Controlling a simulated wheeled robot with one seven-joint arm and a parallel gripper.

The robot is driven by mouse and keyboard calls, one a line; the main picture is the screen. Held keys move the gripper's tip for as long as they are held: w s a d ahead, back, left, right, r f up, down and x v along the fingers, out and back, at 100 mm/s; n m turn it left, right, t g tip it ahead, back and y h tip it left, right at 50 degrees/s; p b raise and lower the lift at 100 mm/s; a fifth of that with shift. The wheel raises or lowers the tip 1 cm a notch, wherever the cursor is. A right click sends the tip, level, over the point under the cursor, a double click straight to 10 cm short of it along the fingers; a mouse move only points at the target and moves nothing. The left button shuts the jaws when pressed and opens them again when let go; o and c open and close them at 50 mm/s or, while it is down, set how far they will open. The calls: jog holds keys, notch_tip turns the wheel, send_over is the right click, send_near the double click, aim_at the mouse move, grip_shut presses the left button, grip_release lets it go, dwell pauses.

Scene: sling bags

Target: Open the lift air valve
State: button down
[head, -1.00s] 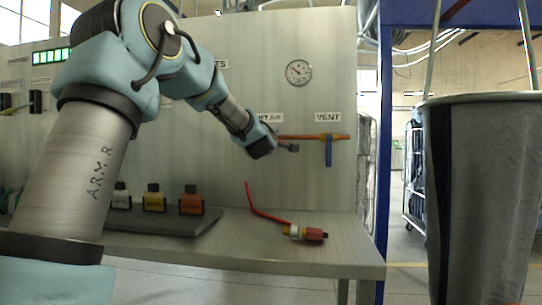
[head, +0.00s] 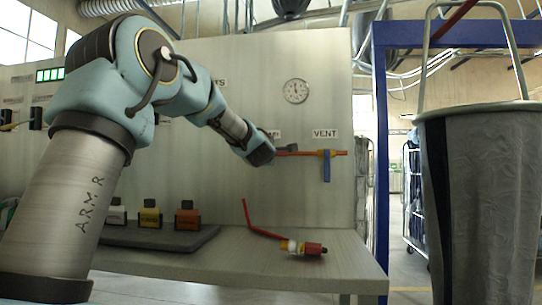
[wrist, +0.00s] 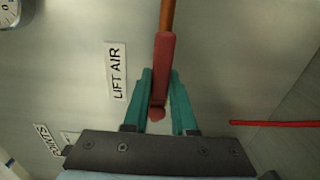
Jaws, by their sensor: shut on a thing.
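The LIFT AIR label (wrist: 117,71) is on the grey panel. Beside it in the wrist view, a red lever-like part (wrist: 161,75) runs down from an orange pipe (wrist: 167,14). My gripper (wrist: 160,103) has its teal fingers shut on the lower end of the red part, one on each side. In the head view my gripper (head: 287,147) is at the panel, just left of the VENT valve with its blue handle (head: 327,167). It partly covers the LIFT AIR label and hides the valve body.
A round gauge (head: 295,91) is above on the panel. A blue post (head: 381,165) and grey bag (head: 482,200) stand at the right.

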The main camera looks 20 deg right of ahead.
jog(key=c, duration=0.7)
grip_release()
jog(key=b+v, duration=0.2)
jog(key=v, duration=0.8)
jog(key=shift+s+a+b, duration=0.2)
jog(key=shift+s+b, duration=0.15)
jog(key=shift+b, duration=0.05)
